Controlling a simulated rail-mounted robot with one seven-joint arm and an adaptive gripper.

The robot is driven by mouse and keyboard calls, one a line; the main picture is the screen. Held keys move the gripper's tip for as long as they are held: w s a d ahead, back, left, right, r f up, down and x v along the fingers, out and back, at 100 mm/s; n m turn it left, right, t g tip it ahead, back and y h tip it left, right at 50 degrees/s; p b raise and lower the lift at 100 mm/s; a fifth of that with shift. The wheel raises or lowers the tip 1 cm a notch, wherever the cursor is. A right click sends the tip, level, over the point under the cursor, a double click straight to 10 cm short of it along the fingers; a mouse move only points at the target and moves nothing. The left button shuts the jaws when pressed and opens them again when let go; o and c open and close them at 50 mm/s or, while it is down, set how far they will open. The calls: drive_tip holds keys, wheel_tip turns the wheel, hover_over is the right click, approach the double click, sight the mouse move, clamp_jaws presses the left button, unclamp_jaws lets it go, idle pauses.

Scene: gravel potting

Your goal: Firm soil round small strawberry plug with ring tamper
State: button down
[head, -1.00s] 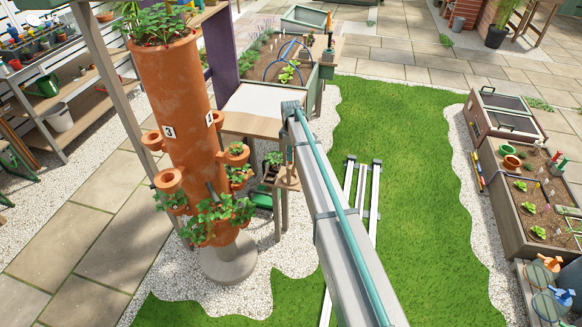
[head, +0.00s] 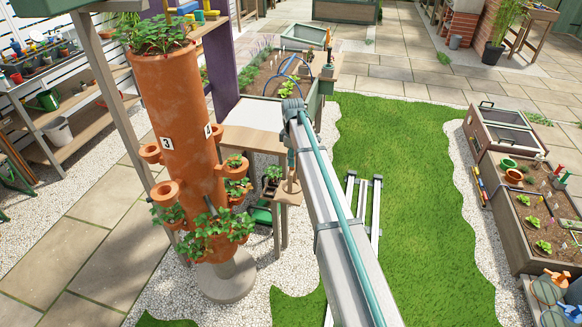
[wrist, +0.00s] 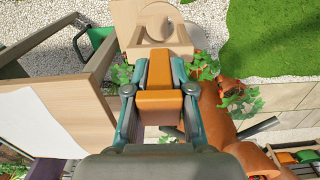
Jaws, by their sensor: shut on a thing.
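My gripper (wrist: 160,92) is shut on the orange grip of a tool, which I take to be the ring tamper (wrist: 157,76). Pale wood with a curved opening shows just beyond the grip; I cannot tell whether it belongs to the tool or to a stand. In the head view my gripper is small and partly hidden behind my arm, right of the terracotta planting tower (head: 185,110). The tower has several pockets with strawberry plants (head: 215,230). A small plant (head: 234,161) sits in an upper right pocket; I cannot tell whether it is the plug. The tower also shows at right in the wrist view (wrist: 213,105).
A wooden bench (head: 255,138) stands right behind the tower. A small wooden stand (head: 288,192) is below my gripper. A dark tray with seedlings (head: 271,178) is close by. Raised beds (head: 510,232) stand at far right.

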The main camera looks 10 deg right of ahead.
drive_tip(key=s+r+b, duration=0.2)
drive_tip(key=s+r, duration=0.4)
drive_tip(key=s, duration=0.3)
drive_tip(key=w+a+r+p, duration=0.2)
drive_tip(key=a+r+p, duration=0.6)
drive_tip(key=a+r, duration=0.4)
drive_tip(key=w+a+r+p, duration=0.2)
drive_tip(key=a+r+p, duration=0.6)
drive_tip(key=r, duration=0.6)
wheel_tip(320, 180, down, 10)
drive_tip(key=a+b, duration=0.1)
drive_tip(key=b, duration=0.4)
drive_tip(key=shift+f, duration=0.15)
drive_tip(key=shift+s+f, duration=0.1)
drive_tip(key=shift+f, duration=0.6)
drive_tip(key=shift+a+r, duration=0.1)
drive_tip(key=shift+r, duration=0.05)
wheel_tip(320, 180, up, 10)
drive_tip(key=p, duration=0.5)
idle(0.5)
idle(0.5)
